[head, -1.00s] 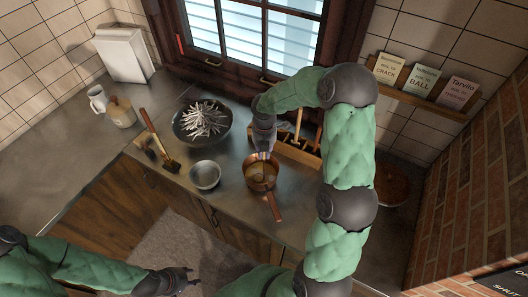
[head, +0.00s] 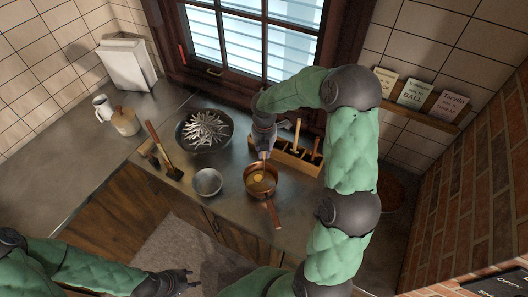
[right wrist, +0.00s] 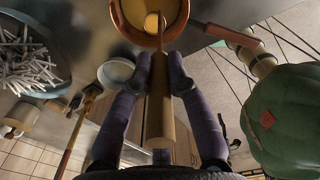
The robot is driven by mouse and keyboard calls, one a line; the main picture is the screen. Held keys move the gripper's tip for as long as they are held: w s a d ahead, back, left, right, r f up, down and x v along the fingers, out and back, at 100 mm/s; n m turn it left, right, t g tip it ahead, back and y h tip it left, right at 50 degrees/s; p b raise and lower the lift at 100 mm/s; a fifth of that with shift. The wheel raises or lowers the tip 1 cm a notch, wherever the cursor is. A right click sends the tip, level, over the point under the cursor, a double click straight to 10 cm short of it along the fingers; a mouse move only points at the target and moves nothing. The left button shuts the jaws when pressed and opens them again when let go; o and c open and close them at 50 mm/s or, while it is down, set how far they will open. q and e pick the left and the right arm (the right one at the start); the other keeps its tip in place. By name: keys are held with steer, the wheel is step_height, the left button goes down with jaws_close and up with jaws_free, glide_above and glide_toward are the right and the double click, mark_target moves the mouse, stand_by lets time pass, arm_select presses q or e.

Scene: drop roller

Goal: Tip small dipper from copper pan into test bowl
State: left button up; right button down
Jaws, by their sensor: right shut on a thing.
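The copper pan (head: 250,191) stands on the counter with its handle toward the front; amber liquid shows inside. My right gripper (head: 264,150) is above the pan, shut on the small dipper's handle (right wrist: 160,110). The dipper's round yellow cup (right wrist: 151,22) shows over the pan's inside in the right wrist view; I cannot tell whether it touches the liquid. The small grey test bowl (head: 207,182) stands just left of the pan and also shows in the right wrist view (right wrist: 115,72). My left gripper (head: 185,281) is low at the front, empty, its fingers apart, away from these things.
A dark bowl of pale sticks (head: 204,129) stands behind the test bowl. A brush with a wooden handle (head: 160,145) is to its left. A wooden rack (head: 296,157) stands behind and right of the pan. A mug (head: 102,108) and jar (head: 125,120) are far left.

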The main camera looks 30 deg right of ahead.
steer(key=shift+r+p, duration=2.55)
steer(key=shift+r, duration=1.05)
steer(key=shift+f, duration=0.1)
